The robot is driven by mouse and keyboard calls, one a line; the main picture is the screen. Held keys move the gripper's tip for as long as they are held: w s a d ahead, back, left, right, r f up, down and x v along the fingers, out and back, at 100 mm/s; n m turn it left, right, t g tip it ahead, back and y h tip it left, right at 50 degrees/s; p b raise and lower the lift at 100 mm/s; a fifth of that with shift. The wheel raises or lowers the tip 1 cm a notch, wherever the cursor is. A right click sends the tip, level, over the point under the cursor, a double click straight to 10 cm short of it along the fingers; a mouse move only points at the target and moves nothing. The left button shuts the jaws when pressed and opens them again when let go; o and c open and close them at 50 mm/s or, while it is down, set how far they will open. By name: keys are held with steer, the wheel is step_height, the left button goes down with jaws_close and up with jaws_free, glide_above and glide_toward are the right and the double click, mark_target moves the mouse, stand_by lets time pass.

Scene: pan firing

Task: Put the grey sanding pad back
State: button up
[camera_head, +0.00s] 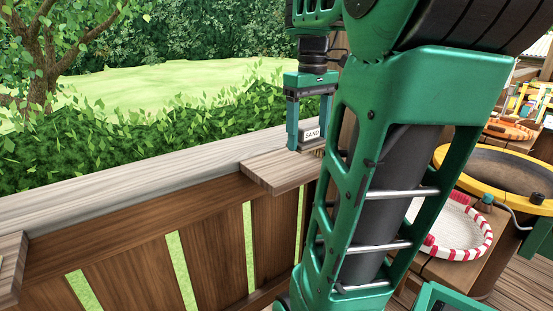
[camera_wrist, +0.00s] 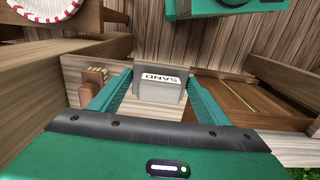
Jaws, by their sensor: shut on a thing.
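The grey sanding pad, with a white label reading SAND, sits between the two green fingers of my gripper (camera_head: 309,138). In the wrist view the pad (camera_wrist: 160,92) is upright between the fingers, its label facing up the picture, and the jaws are shut on it. The pad is at a pale wooden shelf board (camera_head: 272,174) on the fence rail; I cannot tell whether its underside touches the board. In the wrist view the board (camera_wrist: 130,103) shows around the pad. My arm hides part of the board's right side in the head view.
A small brown wooden item with pale stripes (camera_wrist: 95,80) stands on the board, left of the pad in the wrist view. A round tray with a red-and-white rim (camera_head: 458,231) and a yellow-rimmed drum (camera_head: 448,157) stand to the right. The rail to the left (camera_head: 120,178) is clear.

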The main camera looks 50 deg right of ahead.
glide_above(281, 168)
step_height(281, 168, down, 5)
steer(key=shift+f, duration=2)
steer(key=shift+f, duration=0.2)
steer(key=o, duration=1.3)
steer(key=shift+f, duration=0.1)
step_height(281, 168, up, 11)
steer(key=s+a+f+m, duration=0.1)
steer(key=s+a+f, duration=0.3)
steer(key=a+f, duration=0.1)
steer(key=s+a+f+m, duration=0.1)
steer(key=s+a+f, duration=0.4)
steer(key=f, duration=0.3)
steer(key=s+a+f+m, duration=0.1)
steer(key=s+a+f, duration=0.3)
steer(key=a+f, duration=0.2)
steer(key=shift+s+a+f+m, duration=0.3)
steer(key=shift+s+a+f, duration=0.1)
steer(key=shift+f, duration=0.3)
